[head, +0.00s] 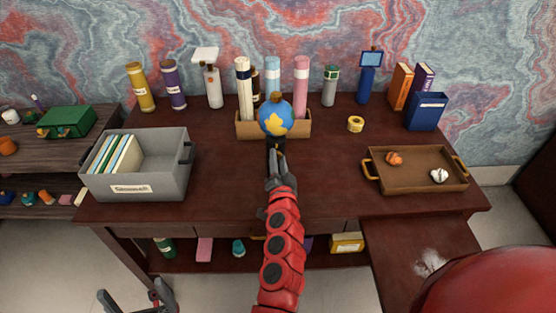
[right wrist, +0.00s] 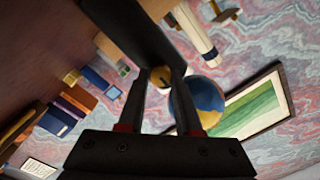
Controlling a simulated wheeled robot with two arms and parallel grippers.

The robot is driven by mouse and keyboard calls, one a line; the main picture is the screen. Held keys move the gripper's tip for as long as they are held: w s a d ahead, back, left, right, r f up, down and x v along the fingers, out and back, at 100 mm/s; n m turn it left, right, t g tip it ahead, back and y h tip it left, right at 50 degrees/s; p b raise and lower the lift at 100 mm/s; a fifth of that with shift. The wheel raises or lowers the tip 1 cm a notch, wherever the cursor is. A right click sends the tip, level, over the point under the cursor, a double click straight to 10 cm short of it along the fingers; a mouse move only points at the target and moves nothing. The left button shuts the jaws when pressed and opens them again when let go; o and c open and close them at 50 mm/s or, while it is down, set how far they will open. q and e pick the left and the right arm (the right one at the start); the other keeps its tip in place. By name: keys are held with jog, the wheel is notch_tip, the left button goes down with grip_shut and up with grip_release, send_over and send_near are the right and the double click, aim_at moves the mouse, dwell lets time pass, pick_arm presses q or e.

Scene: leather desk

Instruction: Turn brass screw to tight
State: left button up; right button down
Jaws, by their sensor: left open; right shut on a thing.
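A blue globe with yellow patches (head: 276,118) stands at the middle of the desk on a dark stand; it also shows in the right wrist view (right wrist: 208,98). A small round brass screw (right wrist: 160,76) sits between the fingertips of my right gripper (right wrist: 163,84), which is shut on it. In the head view my right gripper (head: 275,162) is just in front of and below the globe and hides the screw. The screw's thread and seat cannot be made out. My left gripper (head: 132,294) is open and empty, low at the left, over the floor in front of the desk.
A wooden box (head: 298,127) with several bottles and tubes stands behind the globe. A grey bin (head: 155,180) with folders is at left, a brown tray (head: 410,181) at right. Desk beside my right arm is clear.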

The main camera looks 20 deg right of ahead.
jog(key=c, duration=0.6)
grip_release()
jog(key=shift+p+v, duration=1.2)
jog(key=shift+v, duration=7.55)
